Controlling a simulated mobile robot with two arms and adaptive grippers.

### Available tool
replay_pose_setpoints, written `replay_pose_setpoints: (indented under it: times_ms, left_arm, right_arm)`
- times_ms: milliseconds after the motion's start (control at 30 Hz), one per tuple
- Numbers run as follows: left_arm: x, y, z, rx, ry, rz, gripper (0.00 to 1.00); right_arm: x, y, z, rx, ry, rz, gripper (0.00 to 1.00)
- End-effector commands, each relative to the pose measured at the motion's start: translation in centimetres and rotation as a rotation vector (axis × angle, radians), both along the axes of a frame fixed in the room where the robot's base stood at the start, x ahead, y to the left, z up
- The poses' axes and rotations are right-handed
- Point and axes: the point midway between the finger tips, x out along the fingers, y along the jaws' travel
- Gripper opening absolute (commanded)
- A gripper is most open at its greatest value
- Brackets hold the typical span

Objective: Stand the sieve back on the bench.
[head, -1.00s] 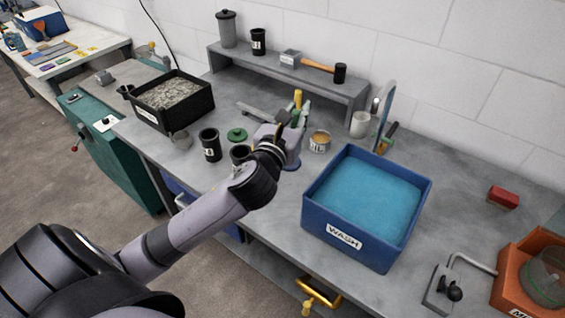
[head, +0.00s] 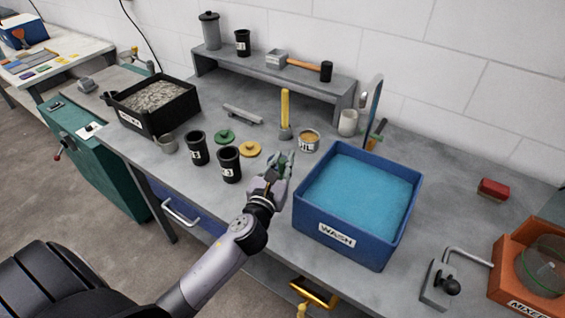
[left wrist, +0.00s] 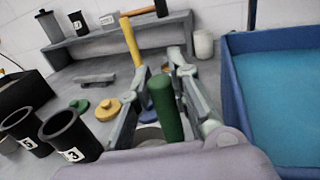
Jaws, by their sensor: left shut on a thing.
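My left gripper (head: 280,172) is over the front part of the bench, left of the wash tub. It is shut on an upright green handle (left wrist: 165,108), which stands between the fingers in the left wrist view. The lower part of the held thing is mostly hidden by the gripper, so I cannot tell if it is the sieve. A round, see-through piece with a green rim (head: 545,268) lies in the orange bin at the right; I cannot tell what it is. The grey bench (head: 455,185) runs across the head view. My right gripper is not in view.
The blue wash tub (head: 336,237) stands close right of the gripper. A yellow upright handle (head: 285,108) on a grey foot stands behind. Black cups (head: 229,165), a yellow lid (head: 250,149) and a green lid (head: 224,136) are to the left. Bench right of the tub has free room.

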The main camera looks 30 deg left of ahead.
Motion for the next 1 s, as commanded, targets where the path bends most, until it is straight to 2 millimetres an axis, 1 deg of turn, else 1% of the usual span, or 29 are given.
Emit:
replay_pose_setpoints:
  times_ms: [133, 267, 300, 600, 833, 933, 1000]
  left_arm:
    - [0.02, 0.02, 0.17, 0.001, -0.002, 0.0, 0.0]
    - [0.01, 0.02, -0.22, 0.001, -0.002, 0.0, 0.0]
    - [0.0, 0.03, -0.31, 0.0, 0.0, 0.0, 0.19]
    - [0.0, 0.03, -0.21, 0.0, 0.0, 0.001, 0.38]
    - [0.0, 0.04, -0.2, 0.0, 0.0, 0.001, 0.38]
    - [0.0, 0.04, 0.25, 0.0, -0.001, 0.001, 0.38]
    - [-0.59, -0.09, -0.08, 0.001, 0.001, 0.0, 0.38]
  right_arm:
    - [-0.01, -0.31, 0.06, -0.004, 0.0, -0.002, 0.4]
    - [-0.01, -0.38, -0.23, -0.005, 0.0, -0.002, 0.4]
    - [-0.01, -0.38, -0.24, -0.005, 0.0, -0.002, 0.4]
    - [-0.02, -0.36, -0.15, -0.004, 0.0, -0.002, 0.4]
    - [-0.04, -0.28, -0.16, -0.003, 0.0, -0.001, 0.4]
    - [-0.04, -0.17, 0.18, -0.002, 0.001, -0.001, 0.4]
    - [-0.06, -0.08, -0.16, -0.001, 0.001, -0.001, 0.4]
